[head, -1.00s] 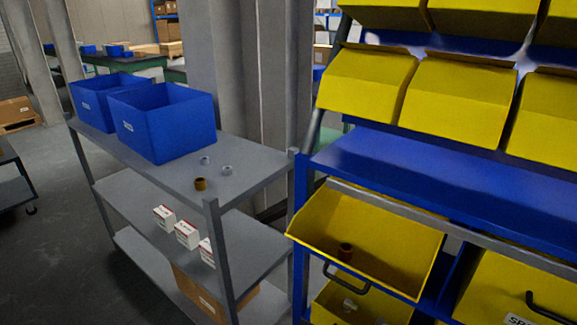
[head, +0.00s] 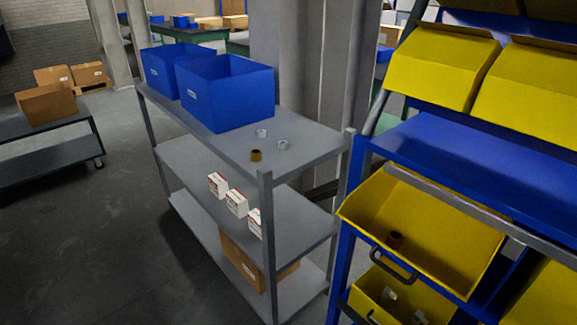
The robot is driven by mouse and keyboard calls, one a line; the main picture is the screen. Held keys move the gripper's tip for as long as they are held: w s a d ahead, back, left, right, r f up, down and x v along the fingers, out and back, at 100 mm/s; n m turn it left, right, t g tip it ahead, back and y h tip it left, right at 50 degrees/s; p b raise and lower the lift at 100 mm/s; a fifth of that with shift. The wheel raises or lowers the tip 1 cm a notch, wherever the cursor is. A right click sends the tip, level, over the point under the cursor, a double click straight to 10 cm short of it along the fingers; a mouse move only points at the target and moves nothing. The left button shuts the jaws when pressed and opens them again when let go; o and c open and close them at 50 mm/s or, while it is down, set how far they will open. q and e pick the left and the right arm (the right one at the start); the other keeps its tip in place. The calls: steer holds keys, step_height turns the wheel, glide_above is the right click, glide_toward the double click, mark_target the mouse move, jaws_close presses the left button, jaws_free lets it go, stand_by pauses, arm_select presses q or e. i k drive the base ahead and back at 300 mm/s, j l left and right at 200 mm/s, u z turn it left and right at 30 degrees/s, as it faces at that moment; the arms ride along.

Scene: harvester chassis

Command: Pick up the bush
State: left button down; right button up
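A small brown ring-shaped piece, which looks like a bush (head: 256,155), sits on the top shelf of the grey shelf cart (head: 215,151), near its front right corner. Two small light-grey ring-shaped pieces, one farther back (head: 261,133) and one to the right (head: 283,144), lie close behind it. Another brown ring-shaped piece (head: 395,239) lies inside an open yellow bin (head: 455,235) at the right. Neither of my grippers is in view.
Two blue bins (head: 228,95) stand on the cart's top shelf at the left. White boxes (head: 237,203) are on the middle shelf and a cardboard box (head: 240,262) is below. A blue rack (head: 470,165) with yellow bins stands close on the right. The floor (head: 110,240) at left is clear.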

mark_target(255, 153)
steer(key=i+j, duration=0.2)
steer(key=i+j+z, duration=0.15)
steer(key=j, duration=0.3)
steer(key=i+j, duration=0.2)
steer(key=i+j+z, duration=0.1)
steer(key=j, duration=0.35)
steer(key=i+j+z, duration=0.15)
steer(key=i+j, duration=0.15)
steer(key=i, duration=0.2)
steer(key=i+j+z, duration=0.1)
steer(key=i+j, duration=0.3)
steer(key=i, duration=0.1)
